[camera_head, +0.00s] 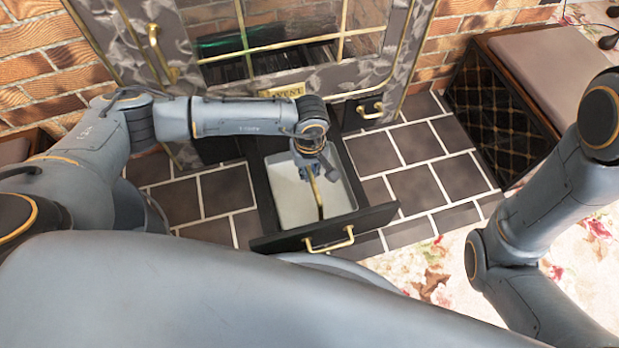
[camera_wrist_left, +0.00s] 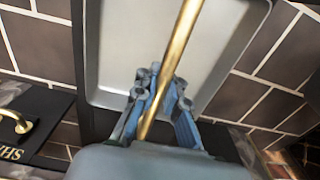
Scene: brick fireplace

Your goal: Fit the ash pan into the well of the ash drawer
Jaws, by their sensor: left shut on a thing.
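The ash pan is a pale grey rectangular tray (camera_head: 287,190) with a thin brass handle bar across it. It appears over the pulled-out black ash drawer (camera_head: 272,243), inside its outline in the head view. My left gripper (camera_head: 312,176) is shut on the brass bar above the pan. The wrist view shows the bar (camera_wrist_left: 183,40) between the fingers (camera_wrist_left: 155,100) and the pan (camera_wrist_left: 125,50) below. There the pan's right rim lies against floor tiles, with no drawer wall visible beside it. I cannot tell whether the pan is seated. My right gripper is out of view.
The stove (camera_head: 290,60) with its glass door stands behind the drawer. A black panel with a brass handle (camera_head: 370,110) is right of the drawer. Dark tiles (camera_head: 420,185) are clear on the right. A bench-like box (camera_head: 500,110) stands further right.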

